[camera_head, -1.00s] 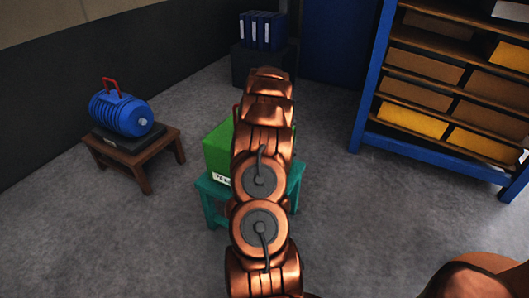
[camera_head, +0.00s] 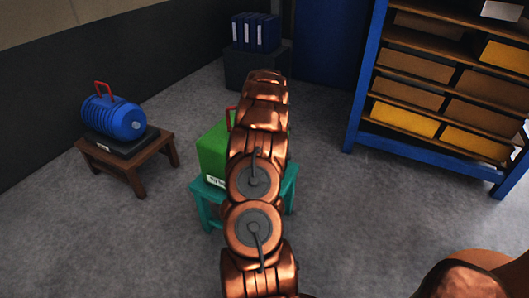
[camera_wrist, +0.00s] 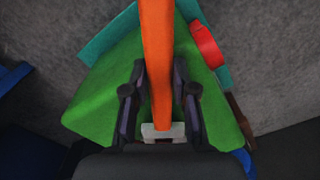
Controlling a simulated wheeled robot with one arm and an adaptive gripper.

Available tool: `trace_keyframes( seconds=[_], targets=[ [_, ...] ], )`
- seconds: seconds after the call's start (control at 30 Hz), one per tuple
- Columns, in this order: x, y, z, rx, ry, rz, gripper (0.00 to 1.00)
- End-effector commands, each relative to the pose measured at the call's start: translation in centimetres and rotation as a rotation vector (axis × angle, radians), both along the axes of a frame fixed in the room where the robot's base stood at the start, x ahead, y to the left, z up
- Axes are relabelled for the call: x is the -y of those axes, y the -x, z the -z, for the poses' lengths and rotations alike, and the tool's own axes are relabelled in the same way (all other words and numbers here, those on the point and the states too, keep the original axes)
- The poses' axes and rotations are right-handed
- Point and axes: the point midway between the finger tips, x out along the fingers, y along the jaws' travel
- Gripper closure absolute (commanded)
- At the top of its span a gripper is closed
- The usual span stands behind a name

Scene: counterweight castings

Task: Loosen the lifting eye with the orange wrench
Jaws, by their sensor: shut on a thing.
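My gripper (camera_wrist: 159,80) is shut on the orange wrench (camera_wrist: 157,45), whose long handle runs up out of the top of the wrist view. A pale grey piece (camera_wrist: 163,130) shows at the wrench's lower end, between the dark fingers. The green casting (camera_wrist: 105,85) lies beneath the gripper, and a red part (camera_wrist: 207,45), seemingly its lifting eye, shows to the right of the wrench, apart from it in the picture. In the head view, the green casting (camera_head: 213,152) stands partly behind my arm, with a bit of red above it. My arm hides the gripper and wrench there.
The green casting stands on a teal table (camera_head: 205,205). At left, a blue finned casting with a red handle (camera_head: 113,117) sits on a dark base on a brown stool (camera_head: 140,165). A blue-framed shelf (camera_head: 365,75) with boxes stands right. Blue binders (camera_head: 255,32) are behind. Grey floor is clear between.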

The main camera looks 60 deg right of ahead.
Motion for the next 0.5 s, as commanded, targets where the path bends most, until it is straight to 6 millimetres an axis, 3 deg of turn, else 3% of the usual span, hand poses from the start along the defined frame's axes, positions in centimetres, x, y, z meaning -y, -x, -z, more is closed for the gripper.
trace_keyframes(
  seconds=[0.5],
  targets=[
    [1.4, 0.5, -0.2, 0.004, 0.007, -0.063, 1.0]
  ],
)
